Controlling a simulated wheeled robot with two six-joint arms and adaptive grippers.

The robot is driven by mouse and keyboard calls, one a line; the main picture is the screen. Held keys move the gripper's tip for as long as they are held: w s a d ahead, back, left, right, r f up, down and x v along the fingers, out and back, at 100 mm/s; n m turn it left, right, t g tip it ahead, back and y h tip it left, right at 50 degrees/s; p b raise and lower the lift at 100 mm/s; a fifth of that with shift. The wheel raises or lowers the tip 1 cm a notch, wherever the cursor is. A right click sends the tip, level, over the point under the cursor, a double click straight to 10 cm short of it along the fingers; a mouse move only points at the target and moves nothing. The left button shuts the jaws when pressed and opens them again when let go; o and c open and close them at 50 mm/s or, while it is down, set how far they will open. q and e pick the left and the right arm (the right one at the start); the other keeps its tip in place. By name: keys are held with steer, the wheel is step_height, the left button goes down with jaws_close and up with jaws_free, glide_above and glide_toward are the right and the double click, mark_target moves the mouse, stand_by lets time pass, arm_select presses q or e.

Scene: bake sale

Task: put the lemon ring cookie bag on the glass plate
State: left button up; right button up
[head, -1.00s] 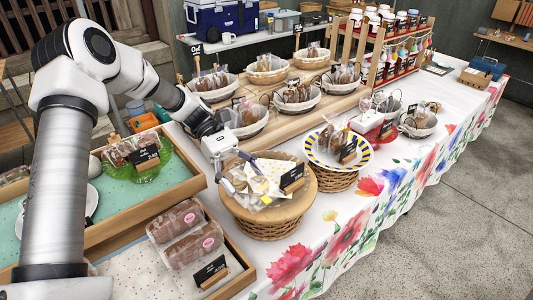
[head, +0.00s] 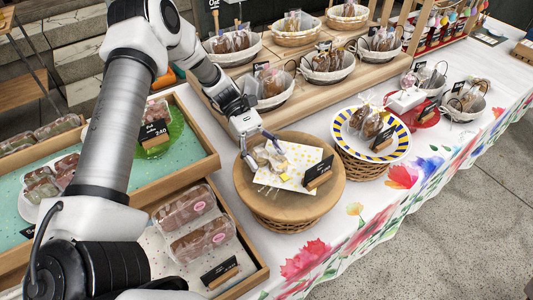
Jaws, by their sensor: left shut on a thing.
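My left gripper (head: 260,145) points down over the round wooden board (head: 325,198) and is shut on a clear bag of pale cookies (head: 268,160), which looks like the lemon ring cookie bag. The bag is at the left part of a white napkin with yellow dots (head: 298,160); I cannot tell whether it is lifted. The fingers partly hide it. A green glass plate (head: 176,128) stands in the left wooden tray, with a bagged item and a black price card on it; my left arm hides part of that area. My right gripper is not in view.
The board tops a wicker basket (head: 285,222) and bears a black card (head: 318,172). A blue-and-yellow-rimmed plate (head: 398,152) with bags stands to the right. Baskets of bags (head: 328,75) line the wooden riser behind. A tray with wrapped loaves (head: 200,242) is in front left.

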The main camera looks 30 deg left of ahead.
arm_select(q)
steer(key=shift+s+d+r, duration=0.15)
steer(key=shift+s, duration=0.05)
steer(key=shift+f, duration=0.2)
steer(key=o, duration=0.8)
steer(key=shift+w, duration=0.15)
steer(key=shift+r, duration=0.3)
steer(key=b+v, duration=0.2)
steer(key=v, duration=1)
